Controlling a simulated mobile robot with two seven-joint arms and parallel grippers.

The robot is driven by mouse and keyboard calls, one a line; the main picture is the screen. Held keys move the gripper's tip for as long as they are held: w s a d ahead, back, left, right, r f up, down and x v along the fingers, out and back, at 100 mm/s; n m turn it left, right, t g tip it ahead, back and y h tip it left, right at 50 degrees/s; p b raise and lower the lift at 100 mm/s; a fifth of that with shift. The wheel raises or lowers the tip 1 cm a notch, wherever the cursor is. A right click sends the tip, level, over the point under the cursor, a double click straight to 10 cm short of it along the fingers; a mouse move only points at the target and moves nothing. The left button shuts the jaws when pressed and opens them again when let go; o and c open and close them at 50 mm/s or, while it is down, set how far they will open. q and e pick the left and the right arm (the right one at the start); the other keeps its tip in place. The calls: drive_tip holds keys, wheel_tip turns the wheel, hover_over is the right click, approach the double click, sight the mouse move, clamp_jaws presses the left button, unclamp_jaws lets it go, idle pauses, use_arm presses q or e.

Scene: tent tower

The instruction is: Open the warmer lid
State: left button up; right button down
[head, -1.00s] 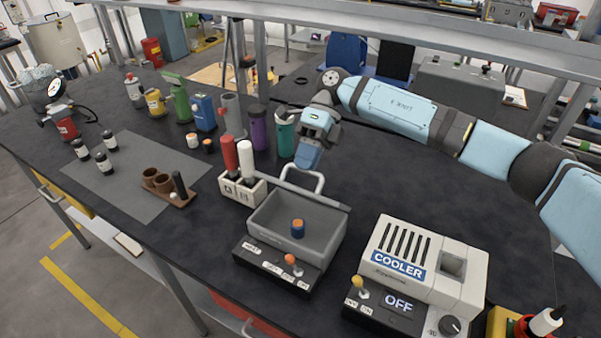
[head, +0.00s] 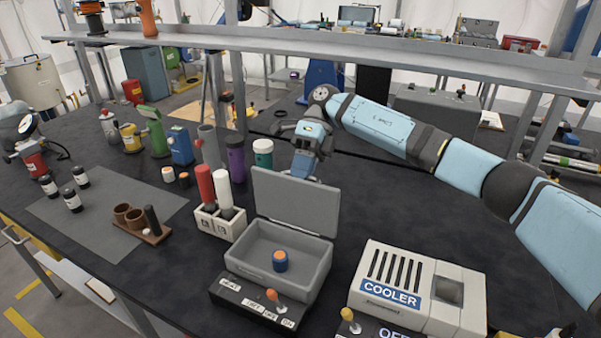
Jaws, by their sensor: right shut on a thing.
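The warmer (head: 300,285) is a grey open-topped box on a dark control base, in front of me. Its lid (head: 297,205) stands up at the back edge with its flat inner face toward me. A blue cylinder with an orange top (head: 280,260) sits inside the box. My right gripper (head: 303,168) is at the lid's upper edge, on its far side. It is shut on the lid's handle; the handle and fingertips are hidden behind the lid. My left gripper is not in view.
A white cooler (head: 420,285) stands right of the warmer. A holder with red and white bottles (head: 218,222) is close on the left. Purple (head: 235,155) and teal (head: 263,153) containers stand behind. Bare bench lies right of the lid.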

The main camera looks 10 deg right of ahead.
drive_tip(key=shift+s+a+f, duration=0.1)
drive_tip(key=shift+s+f, duration=0.05)
drive_tip(key=shift+f, duration=0.4)
drive_tip(key=c, duration=1.2)
unclamp_jaws()
drive_tip(key=shift+o, duration=0.2)
drive_tip(key=shift+w+r, duration=0.1)
drive_tip(key=shift+w, duration=0.1)
drive_tip(key=shift+r, duration=0.15)
drive_tip(key=v, duration=0.7)
drive_tip(key=shift+w+r, duration=0.1)
